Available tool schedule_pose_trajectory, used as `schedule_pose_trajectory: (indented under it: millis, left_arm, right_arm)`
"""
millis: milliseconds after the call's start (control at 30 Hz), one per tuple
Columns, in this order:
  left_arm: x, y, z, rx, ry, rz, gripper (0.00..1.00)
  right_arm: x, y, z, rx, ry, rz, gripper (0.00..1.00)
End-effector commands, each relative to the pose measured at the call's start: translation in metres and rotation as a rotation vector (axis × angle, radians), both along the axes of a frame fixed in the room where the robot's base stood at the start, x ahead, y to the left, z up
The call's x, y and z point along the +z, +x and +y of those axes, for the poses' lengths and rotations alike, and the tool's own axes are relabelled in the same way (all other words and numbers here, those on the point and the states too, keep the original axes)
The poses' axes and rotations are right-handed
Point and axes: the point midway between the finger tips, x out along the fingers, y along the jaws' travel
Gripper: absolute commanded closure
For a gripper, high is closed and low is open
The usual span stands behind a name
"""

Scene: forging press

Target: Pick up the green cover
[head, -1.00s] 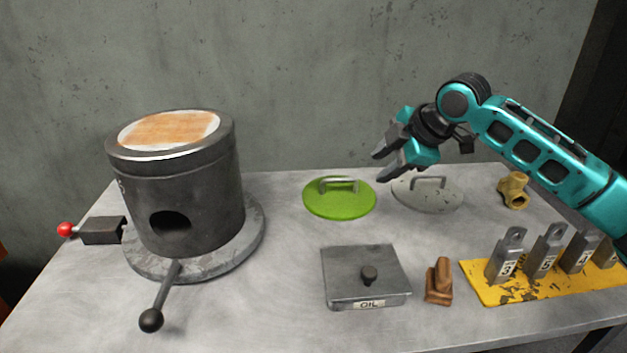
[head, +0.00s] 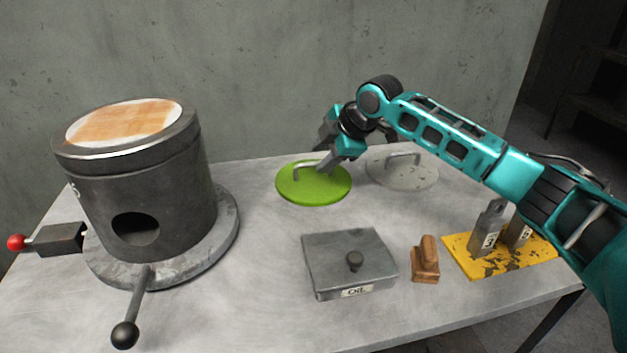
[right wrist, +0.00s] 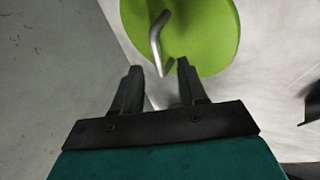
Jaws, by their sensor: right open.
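The green cover (head: 313,190) is a flat round lid with a metal bar handle (head: 304,169), lying on the table to the right of the furnace-like cylinder. It fills the top of the right wrist view (right wrist: 205,35), with its handle (right wrist: 157,40) just ahead of the fingertips. My right gripper (head: 324,166) is above the right part of the cover and hides some of it and of the handle. In the right wrist view its two fingers (right wrist: 158,75) are apart, with nothing held between them. My left gripper is not in view.
A grey round cover (head: 402,172) lies right of the green one. In front are a lidded oil box (head: 345,262), a brown wooden block (head: 426,262) and a yellow plate (head: 510,257) with tagged weights. The dark cylinder (head: 140,185) stands left. The wall is close behind.

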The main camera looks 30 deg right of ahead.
Motion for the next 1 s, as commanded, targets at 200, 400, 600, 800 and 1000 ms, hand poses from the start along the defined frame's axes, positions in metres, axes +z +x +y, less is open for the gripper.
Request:
schedule_pose_trajectory:
  millis: [200, 400, 600, 800, 1000]
  left_arm:
    - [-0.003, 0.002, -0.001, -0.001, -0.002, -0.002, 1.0]
    - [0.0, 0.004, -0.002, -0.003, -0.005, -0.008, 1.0]
    - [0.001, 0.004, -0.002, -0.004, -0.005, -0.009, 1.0]
    - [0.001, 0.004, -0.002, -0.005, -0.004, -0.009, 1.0]
    - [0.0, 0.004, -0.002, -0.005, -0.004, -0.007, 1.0]
  right_arm:
    - [-0.025, 0.019, 0.006, 0.001, 0.001, 0.001, 0.58]
    - [-0.029, 0.022, 0.006, 0.001, -0.001, 0.0, 0.58]
    - [-0.028, 0.022, 0.006, 0.001, -0.001, 0.0, 0.67]
    - [-0.029, 0.022, 0.006, 0.001, -0.001, 0.001, 0.86]
    - [-0.029, 0.022, 0.006, 0.001, -0.001, 0.001, 1.0]
